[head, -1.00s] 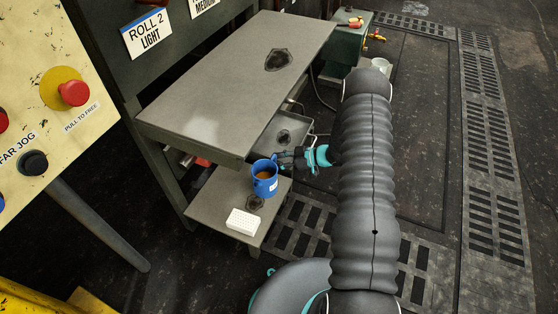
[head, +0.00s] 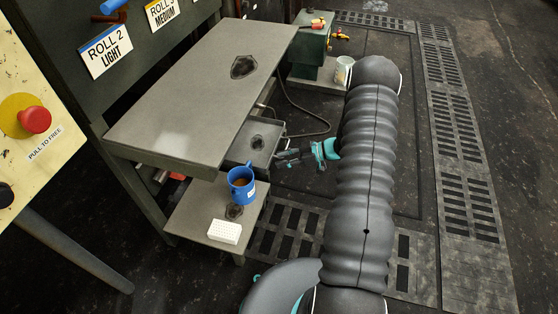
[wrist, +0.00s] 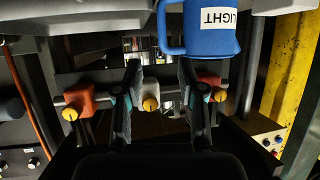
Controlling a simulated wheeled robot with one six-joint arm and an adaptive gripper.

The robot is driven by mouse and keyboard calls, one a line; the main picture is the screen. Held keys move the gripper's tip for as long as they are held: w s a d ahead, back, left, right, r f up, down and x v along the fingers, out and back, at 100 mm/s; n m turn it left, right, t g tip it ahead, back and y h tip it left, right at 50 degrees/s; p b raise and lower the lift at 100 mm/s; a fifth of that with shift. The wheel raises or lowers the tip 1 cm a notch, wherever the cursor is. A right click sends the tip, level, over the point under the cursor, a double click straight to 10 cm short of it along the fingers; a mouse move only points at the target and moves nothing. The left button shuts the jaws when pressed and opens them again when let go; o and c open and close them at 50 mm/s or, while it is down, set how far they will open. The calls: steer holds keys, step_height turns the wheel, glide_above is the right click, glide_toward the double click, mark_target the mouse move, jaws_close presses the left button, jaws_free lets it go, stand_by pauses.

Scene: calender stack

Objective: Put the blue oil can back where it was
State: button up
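The blue can (head: 241,188) is mug-shaped, with a handle, a white label and brown contents at its open top. It appears to stand upright on the lower shelf (head: 196,206), at a dark stain (head: 234,212) that it partly hides. My gripper (head: 282,159) is to the right of the can, apart from its handle. In the wrist view (wrist: 160,90) its two fingers are spread with nothing between them. There the can (wrist: 210,35) is at the top, its label reading LIGHT upside down and its handle toward the left.
A white perforated block (head: 224,231) lies on the shelf's front corner. The metal bench top (head: 190,90) overhangs the shelf. An open drawer (head: 262,132) with a dark stain is behind the can. A green cabinet (head: 307,45) and a white bucket (head: 343,68) stand farther back.

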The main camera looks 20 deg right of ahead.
steer(key=w+d+r+m+t+h, duration=0.1)
steer(key=w+d+r+t+h, duration=0.2)
steer(key=w+r, duration=0.55)
steer(key=s+r+m+t+h, duration=0.1)
steer(key=s+r+m+h, duration=0.3)
steer(key=r, duration=0.8)
steer(key=r+m+t+h, duration=0.1)
steer(key=r+t+h, duration=0.1)
steer(key=r+h, duration=0.65)
steer(key=s+r+m+g, duration=0.1)
steer(key=s+r+m, duration=0.2)
steer(key=s+r, duration=0.5)
steer(key=s+a+m+g+y, duration=0.1)
steer(key=s+a, duration=0.3)
steer(key=s, duration=0.5)
steer(key=s+a+m+g+y, duration=0.1)
steer(key=s+a, duration=0.3)
steer(key=s, duration=0.5)
steer(key=s+a+m+g+y, duration=0.1)
steer(key=s+a+g, duration=0.2)
steer(key=s, duration=0.6)
steer(key=shift+s+a+r+m, duration=0.3)
steer(key=shift+a+m, duration=0.1)
steer(key=shift+a, duration=0.2)
steer(key=shift+r+p, duration=0.85)
steer(key=shift+p, duration=0.05)
